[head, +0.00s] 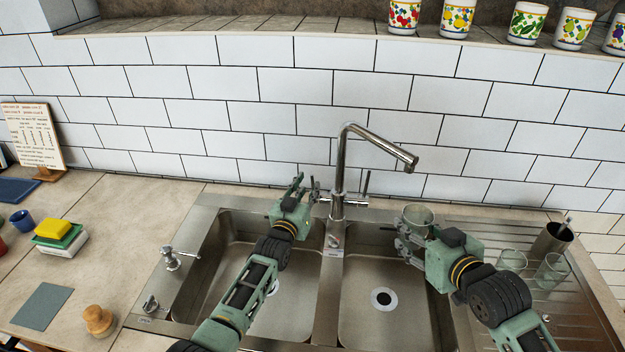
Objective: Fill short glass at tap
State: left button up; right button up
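The short clear glass (418,214) is upright, below the spout end of the chrome tap (340,170). My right gripper (407,240) is at the glass with its fingers around the lower part, which they partly hide. The glass looks empty, and no water stream shows. My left gripper (306,187) is open beside the tap's left handle (322,195), its fingers pointing up and back. I cannot tell whether a finger touches the handle. The tap's right handle (366,182) stands upright.
The steel double sink has a left basin (213,270) and a right basin (375,328). More glasses (512,261) and a dark cup (553,238) stand on the drainer at right.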

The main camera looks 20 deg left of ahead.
aim_at(312, 180)
pick_arm(q)
jog(key=shift+w, duration=2.35)
grip_shut()
